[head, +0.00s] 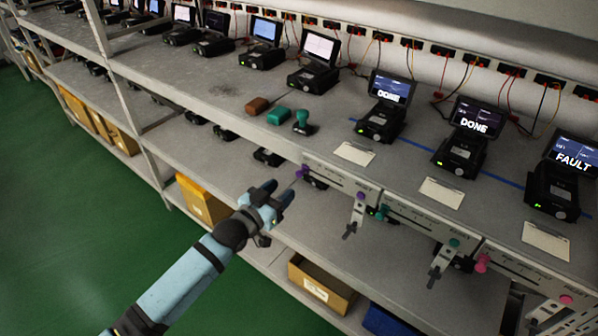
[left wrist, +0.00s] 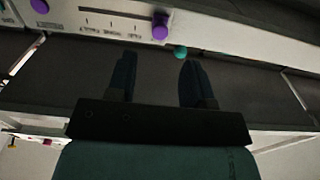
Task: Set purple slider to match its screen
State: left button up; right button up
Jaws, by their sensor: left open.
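A pale slider panel (head: 340,180) is fixed to the shelf's front edge, with REST printed near its right end. A purple slider knob (head: 302,172) is at its left end and a second purple knob (head: 361,196) is near its right end. The left wrist view shows two purple knobs, one (left wrist: 161,25) just beyond my fingers. The nearest screen (head: 391,88) above this panel reads DONE. My left gripper (head: 280,190) is open and empty, in front of and left of the panel. It also shows in the left wrist view (left wrist: 158,66). My right gripper is not in view.
Similar panels with teal (head: 381,213) and pink knobs (head: 482,263) continue to the right. Their screens read DONE (head: 475,122) and FAULT (head: 572,160). Brown and teal loose pieces (head: 278,116) lie on the shelf. Boxes (head: 320,288) stand below. Green floor is free at left.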

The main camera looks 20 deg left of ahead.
aim_at(298, 175)
pick_arm(q)
jog(key=p+x, duration=0.1)
jog(key=x, duration=0.7)
jog(key=shift+w+d, duration=0.1)
jog(key=shift+w, duration=0.1)
grip_shut()
